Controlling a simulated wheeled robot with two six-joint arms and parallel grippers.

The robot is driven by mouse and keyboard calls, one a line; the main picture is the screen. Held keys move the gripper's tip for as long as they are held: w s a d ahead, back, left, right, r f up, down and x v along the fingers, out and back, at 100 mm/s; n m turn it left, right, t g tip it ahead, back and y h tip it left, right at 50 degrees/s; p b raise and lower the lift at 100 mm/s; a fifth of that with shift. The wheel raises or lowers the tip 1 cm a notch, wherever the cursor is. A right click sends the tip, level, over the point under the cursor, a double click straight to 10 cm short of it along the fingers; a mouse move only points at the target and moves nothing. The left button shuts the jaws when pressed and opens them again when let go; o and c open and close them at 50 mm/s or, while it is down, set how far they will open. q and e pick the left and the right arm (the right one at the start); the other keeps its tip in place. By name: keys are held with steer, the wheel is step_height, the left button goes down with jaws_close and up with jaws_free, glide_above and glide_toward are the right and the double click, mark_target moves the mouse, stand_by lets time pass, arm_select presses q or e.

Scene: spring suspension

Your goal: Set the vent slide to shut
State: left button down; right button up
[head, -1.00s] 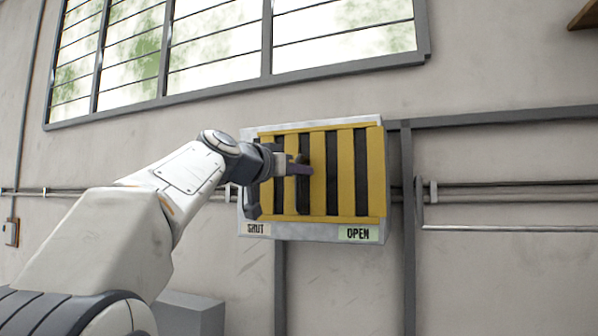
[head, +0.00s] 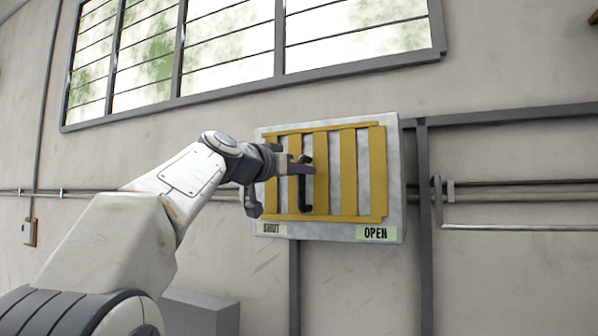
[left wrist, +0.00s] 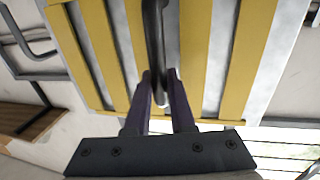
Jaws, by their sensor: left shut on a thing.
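The vent is a pale grey wall box (head: 397,180) with a yellow slatted slide (head: 348,175) on its front. Pale grey backing shows in the gaps between the slats. A dark bar handle (head: 305,200) stands upright on the slide, left of its middle. My left gripper (head: 303,169) is shut on this handle. In the left wrist view, the purple fingers (left wrist: 160,88) sit either side of the handle (left wrist: 153,35). A SHUT label (head: 271,228) is at the box's lower left and an OPEN label (head: 377,233) at its lower right. My right gripper is not in view.
A barred window (head: 260,45) is above the vent. Grey pipes and rails (head: 520,226) run along the wall on both sides. A grey box (head: 200,312) stands low, behind my left arm. The wall right of the vent is otherwise clear.

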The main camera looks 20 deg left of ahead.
arm_select(q)
steer(key=c, duration=0.8)
jaws_free()
steer(key=shift+a+r, duration=0.1)
steer(key=shift+a, duration=0.2)
steer(key=shift+o, duration=0.2)
steer(key=shift+a, duration=0.15)
steer(key=shift+d, duration=0.25)
steer(key=b+v, duration=0.5)
steer(key=v, duration=0.5)
steer(key=shift+s, duration=0.3)
